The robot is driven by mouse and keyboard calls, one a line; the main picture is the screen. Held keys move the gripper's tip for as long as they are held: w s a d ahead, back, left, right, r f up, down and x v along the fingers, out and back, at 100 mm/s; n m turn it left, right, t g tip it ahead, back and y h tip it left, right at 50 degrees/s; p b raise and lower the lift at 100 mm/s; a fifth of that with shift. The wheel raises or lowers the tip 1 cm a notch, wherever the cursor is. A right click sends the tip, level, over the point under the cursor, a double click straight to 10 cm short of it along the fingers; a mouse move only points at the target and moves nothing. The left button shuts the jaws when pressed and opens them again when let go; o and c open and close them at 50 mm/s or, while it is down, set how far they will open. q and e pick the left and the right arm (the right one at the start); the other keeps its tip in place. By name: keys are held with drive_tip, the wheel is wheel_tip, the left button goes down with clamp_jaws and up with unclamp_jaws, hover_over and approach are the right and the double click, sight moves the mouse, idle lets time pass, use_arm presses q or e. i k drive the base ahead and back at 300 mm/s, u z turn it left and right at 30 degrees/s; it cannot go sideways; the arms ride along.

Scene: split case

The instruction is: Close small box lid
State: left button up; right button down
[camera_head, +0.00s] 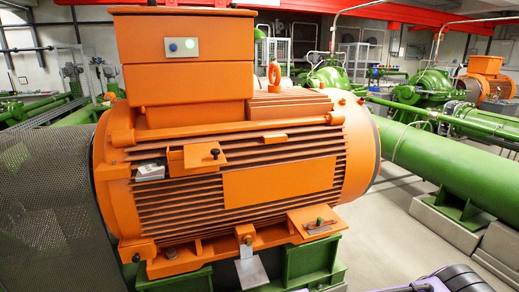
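A large orange motor (278,187) fills the middle of the camera_head view. A small orange box-like piece (190,160) with a black knob sticks out of the motor's ribbed side. A small grey piece (150,172) is beside it on the left. An orange plate (312,221) with a knob lies low on the right. I cannot tell which of these is the small box, or how its lid stands. Neither gripper is in view.
A grey mesh guard (52,215) stands at the left. A thick green pipe (450,165) runs along the right on grey blocks. Green pumps (430,90) and a red beam (350,10) are behind. Light floor (385,235) is free to the motor's right.

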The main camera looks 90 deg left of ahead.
sight(196, 156)
drive_tip(key=u, duration=0.25)
drive_tip(key=k, duration=0.3)
drive_tip(key=u, duration=2.15)
drive_tip(key=k, duration=0.6)
drive_tip(key=z, duration=0.05)
drive_tip(key=i, duration=1.1)
drive_tip(key=u, duration=0.5)
